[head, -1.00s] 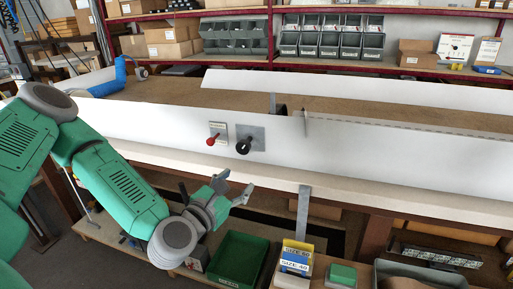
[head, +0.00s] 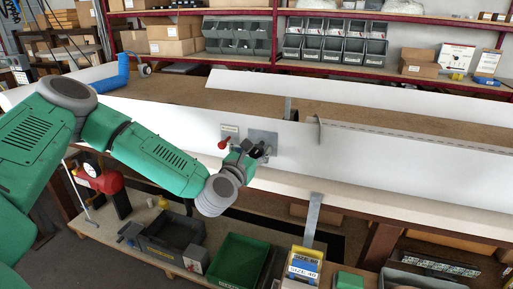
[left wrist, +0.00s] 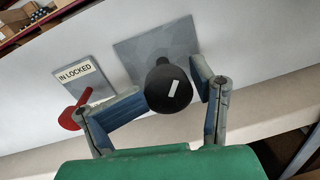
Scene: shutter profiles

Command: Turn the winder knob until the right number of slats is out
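The black winder knob (head: 258,150) sits on a grey plate (head: 262,137) on the white long front panel (head: 370,155). In the left wrist view the round knob (left wrist: 168,88) has a white mark on its face. My left gripper (head: 252,152) is at the knob; in the left wrist view its fingers (left wrist: 172,85) stand apart on either side of it, the tips close to its edges. I cannot tell if they touch it. A red lever (head: 224,144) is left of the knob, by a plate reading "IN LOCKED" (left wrist: 75,75). I cannot make out separate slats. My right gripper is not in view.
A metal bracket (head: 312,218) hangs at the bench's front edge. Below are a green bin (head: 240,262), a dark bin (head: 172,232) and yellow-blue size boxes (head: 303,265). Shelves with grey bins (head: 335,42) and cartons stand behind. A blue tube (head: 118,78) lies back left.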

